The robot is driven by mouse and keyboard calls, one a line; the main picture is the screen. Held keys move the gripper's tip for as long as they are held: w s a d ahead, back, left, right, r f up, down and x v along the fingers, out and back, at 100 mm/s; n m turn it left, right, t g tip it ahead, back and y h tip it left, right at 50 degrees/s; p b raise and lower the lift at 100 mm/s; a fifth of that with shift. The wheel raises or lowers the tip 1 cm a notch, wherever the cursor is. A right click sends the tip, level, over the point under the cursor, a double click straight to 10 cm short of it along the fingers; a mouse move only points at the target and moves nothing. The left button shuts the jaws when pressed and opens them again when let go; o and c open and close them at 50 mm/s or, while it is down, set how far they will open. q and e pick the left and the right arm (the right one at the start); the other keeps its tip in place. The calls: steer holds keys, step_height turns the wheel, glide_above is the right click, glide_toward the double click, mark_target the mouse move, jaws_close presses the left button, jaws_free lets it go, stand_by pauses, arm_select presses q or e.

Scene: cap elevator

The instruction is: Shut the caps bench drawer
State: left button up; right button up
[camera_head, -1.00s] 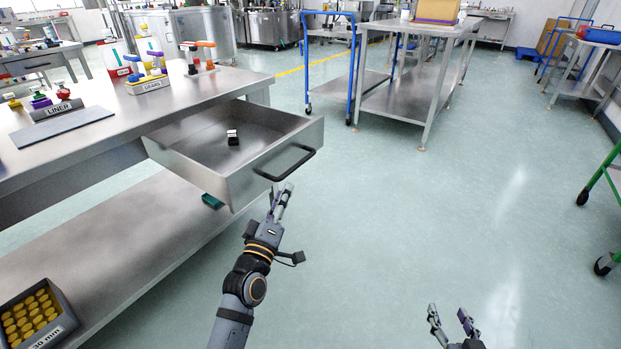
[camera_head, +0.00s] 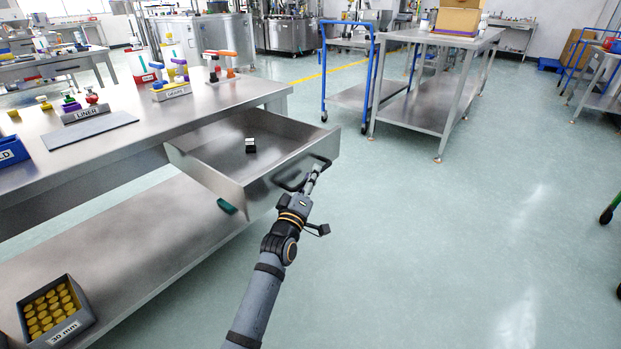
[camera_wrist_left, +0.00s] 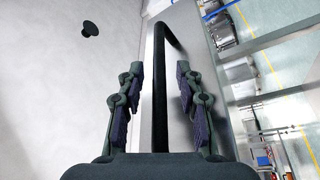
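The steel drawer (camera_head: 222,178) stands pulled out from the bench (camera_head: 130,135). A small black and white item (camera_head: 250,146) lies in it. The drawer's black bar handle (camera_head: 290,187) is on its front face. My left gripper (camera_head: 314,175) is at the handle's right part in the head view. In the left wrist view, the handle (camera_wrist_left: 160,90) runs between the two fingers of my left gripper (camera_wrist_left: 158,100). The fingers are open, with gaps on both sides of the bar. My right gripper is not in view.
A grey bin of yellow caps (camera_head: 55,310) sits on the bench's lower shelf (camera_head: 150,235), and a green item (camera_head: 227,206) lies near that shelf's edge. A steel table (camera_head: 440,90) and a blue-framed cart (camera_head: 350,95) stand behind.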

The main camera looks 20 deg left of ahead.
arm_select(q)
steer(key=shift+c, duration=0.5)
jaws_close()
